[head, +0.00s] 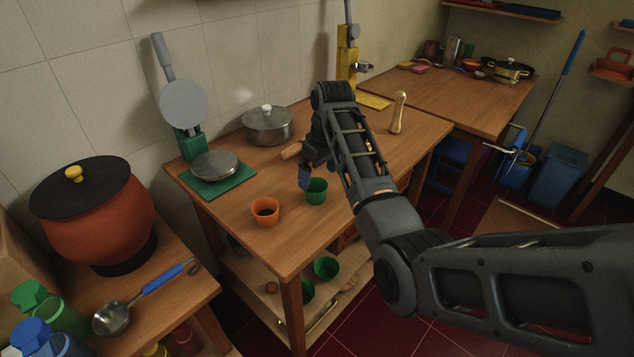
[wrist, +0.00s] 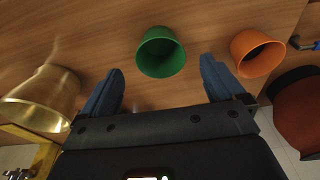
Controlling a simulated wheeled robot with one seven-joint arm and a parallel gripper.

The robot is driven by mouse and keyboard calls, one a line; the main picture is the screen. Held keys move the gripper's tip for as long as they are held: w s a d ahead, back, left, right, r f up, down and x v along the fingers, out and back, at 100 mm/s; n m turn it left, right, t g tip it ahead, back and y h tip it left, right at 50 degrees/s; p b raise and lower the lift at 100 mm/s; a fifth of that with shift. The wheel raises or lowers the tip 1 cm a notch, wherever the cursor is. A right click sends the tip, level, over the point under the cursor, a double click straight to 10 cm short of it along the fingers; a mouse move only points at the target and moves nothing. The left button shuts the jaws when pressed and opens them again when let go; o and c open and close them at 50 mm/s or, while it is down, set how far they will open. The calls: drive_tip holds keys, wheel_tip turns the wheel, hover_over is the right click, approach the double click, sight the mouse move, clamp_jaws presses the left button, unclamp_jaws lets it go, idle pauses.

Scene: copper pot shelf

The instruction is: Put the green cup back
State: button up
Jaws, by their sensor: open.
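A green cup (head: 316,192) stands upright on the wooden table, just below my gripper in the head view. It also shows in the wrist view (wrist: 161,54), ahead of and between my two blue fingertips, not touching them as far as I can see. My gripper (head: 304,178) is open and empty; its fingers in the wrist view (wrist: 160,88) are spread wide. An orange cup (head: 265,212) stands to the left of the green cup; in the wrist view it (wrist: 257,53) is right of the right finger. More green cups (head: 326,267) sit on the lower shelf.
A large red pot (head: 95,213) and a ladle (head: 125,311) are on the left counter.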

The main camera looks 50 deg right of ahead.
wheel_tip(320, 180, up, 7)
drive_tip(key=s, duration=0.1)
drive_tip(key=shift+s, duration=0.1)
idle(0.3)
